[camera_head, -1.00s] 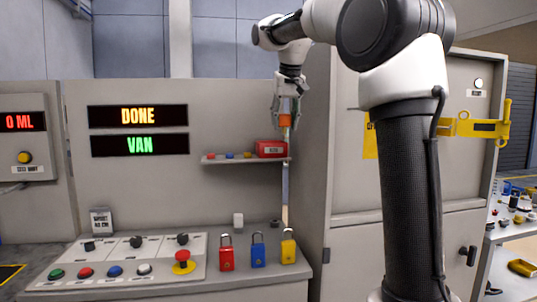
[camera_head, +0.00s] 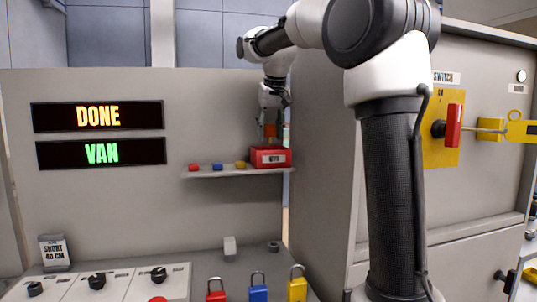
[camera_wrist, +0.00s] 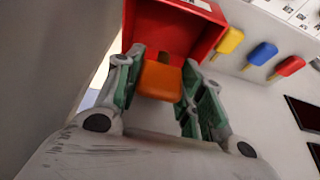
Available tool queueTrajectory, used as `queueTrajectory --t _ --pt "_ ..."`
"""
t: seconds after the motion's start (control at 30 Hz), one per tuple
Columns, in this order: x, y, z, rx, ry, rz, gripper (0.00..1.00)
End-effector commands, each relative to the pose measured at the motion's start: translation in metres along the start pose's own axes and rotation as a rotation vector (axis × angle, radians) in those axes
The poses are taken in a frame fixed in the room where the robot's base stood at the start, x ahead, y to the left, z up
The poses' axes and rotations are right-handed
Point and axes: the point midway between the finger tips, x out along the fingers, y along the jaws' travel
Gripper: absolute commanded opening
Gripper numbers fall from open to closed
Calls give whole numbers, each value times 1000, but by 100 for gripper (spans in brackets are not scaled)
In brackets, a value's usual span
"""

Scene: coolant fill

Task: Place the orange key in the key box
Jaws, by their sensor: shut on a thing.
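The orange key (camera_wrist: 160,80) is between the fingers of my gripper (camera_wrist: 160,88), which is shut on its orange head. In the head view, my gripper (camera_head: 271,122) points down just above the red key box (camera_head: 270,157), and a bit of the orange key (camera_head: 270,130) shows between its fingers. The key box stands at the right end of the small shelf. In the wrist view, the open red box (camera_wrist: 203,38) lies just beyond the key, and the key's lower end is at its opening. I cannot tell whether the key touches the box.
Red (camera_head: 194,167), blue (camera_head: 217,167) and yellow (camera_head: 240,165) keys lie on the shelf (camera_head: 220,174) left of the box. A tall grey cabinet (camera_head: 320,130) stands close on the right. Padlocks (camera_head: 258,291) stand on the console below.

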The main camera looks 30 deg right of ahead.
Motion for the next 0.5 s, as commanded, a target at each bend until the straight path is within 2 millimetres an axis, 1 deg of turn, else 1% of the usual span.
queueTrajectory --t 0.03,0.17,0.4,0.5 --pt "7 0 4 0 -2 0 20" --pt "19 0 8 0 -1 0 20" --pt "52 0 22 0 -1 0 20" --pt "56 0 23 0 1 0 20"
